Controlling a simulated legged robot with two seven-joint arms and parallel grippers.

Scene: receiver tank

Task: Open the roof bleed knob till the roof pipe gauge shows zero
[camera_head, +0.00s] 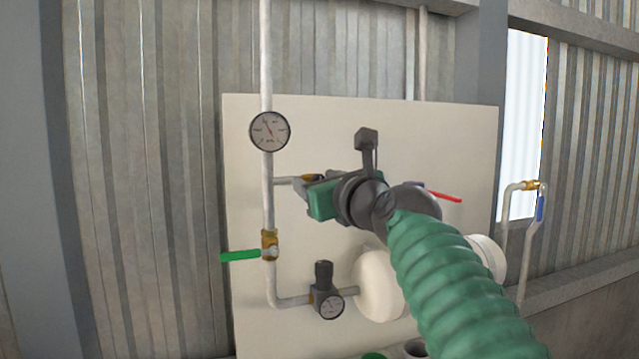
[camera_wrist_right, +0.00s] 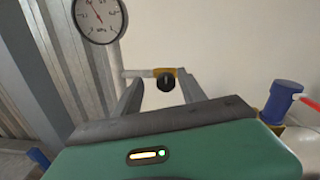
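The roof pipe gauge (camera_head: 270,131) is a round white dial on the vertical pipe; its needle points up and left, and the numbers are too small to read. It also shows in the right wrist view (camera_wrist_right: 99,17). A small black knob (camera_wrist_right: 166,82) on a brass fitting sits on a short side pipe below the gauge. In the head view the brass fitting (camera_head: 312,178) shows, but my gripper hides the knob. My right gripper (camera_head: 303,188) is at this fitting. In the wrist view its fingers (camera_wrist_right: 160,88) are apart, with the knob appearing between them; contact is not visible. My left gripper is not in view.
A green lever valve (camera_head: 240,255) is lower on the pipe. A black regulator (camera_head: 325,290) with a small gauge stands beside the white tank (camera_head: 380,283). A red lever (camera_head: 444,196) is right of my gripper. A blue-handled valve (camera_head: 540,209) is farther right.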

